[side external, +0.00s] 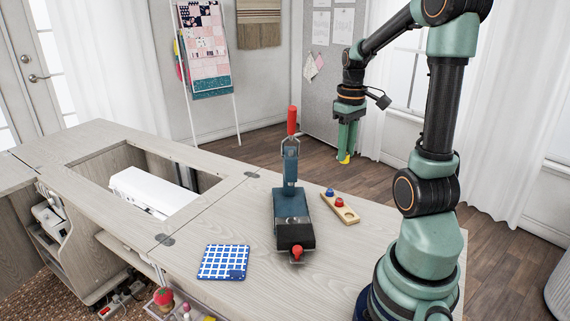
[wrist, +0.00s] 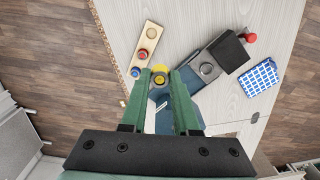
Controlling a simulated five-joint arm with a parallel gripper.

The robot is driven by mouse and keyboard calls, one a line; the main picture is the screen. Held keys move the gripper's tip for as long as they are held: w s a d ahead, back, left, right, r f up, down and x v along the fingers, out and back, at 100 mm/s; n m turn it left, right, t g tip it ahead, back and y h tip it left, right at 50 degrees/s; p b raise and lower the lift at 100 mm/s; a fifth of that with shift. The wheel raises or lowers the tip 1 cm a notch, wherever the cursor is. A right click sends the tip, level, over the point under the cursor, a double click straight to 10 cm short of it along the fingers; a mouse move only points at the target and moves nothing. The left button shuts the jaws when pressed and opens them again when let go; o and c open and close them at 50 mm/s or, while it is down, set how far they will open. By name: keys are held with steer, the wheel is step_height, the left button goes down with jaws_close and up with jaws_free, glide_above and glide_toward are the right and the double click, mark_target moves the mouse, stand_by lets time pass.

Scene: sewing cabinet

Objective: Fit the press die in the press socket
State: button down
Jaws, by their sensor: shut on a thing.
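My gripper (side external: 346,155) hangs high, behind and to the right of the press in the side view. It is shut on a yellow press die (side external: 345,158), which shows between the fingertips in the wrist view (wrist: 160,72). The blue-grey press (side external: 284,206) stands on the table with its red handle (side external: 292,121) upright. In the wrist view, a round grey press socket (wrist: 207,69) shows on the press body beside a dark block; nothing is seen seated in it. The die is apart from the press. The fingers hide part of the press in the wrist view.
A wooden rack (side external: 350,215) holding a red and a blue die lies to the right of the press. A blue-and-white checked pad (side external: 223,262) lies at front left. A red knob (side external: 296,252) sticks out from the press front. The table opening holds a white machine (side external: 150,190).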

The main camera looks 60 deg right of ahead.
steer(key=w+a+f+n, duration=0.1)
steer(key=w+a+f, duration=0.1)
steer(key=a+f, duration=0.1)
steer(key=w+a+f+n, duration=0.2)
steer(key=w+a+f, duration=0.1)
steer(key=a, duration=0.1)
steer(key=w+a+f+n, duration=0.1)
steer(key=w+a+f, duration=0.2)
steer(key=a+f, duration=0.1)
steer(key=shift+w+n, duration=0.25)
steer(key=shift+n, duration=0.15)
steer(key=shift+f, duration=2.1)
steer(key=shift+f, duration=0.6)
stand_by(0.5)
steer(key=c, duration=0.6)
jaws_free()
steer(key=shift+r, duration=0.1)
step_height(320, 180, up, 12)
steer(key=shift+d+f, duration=0.1)
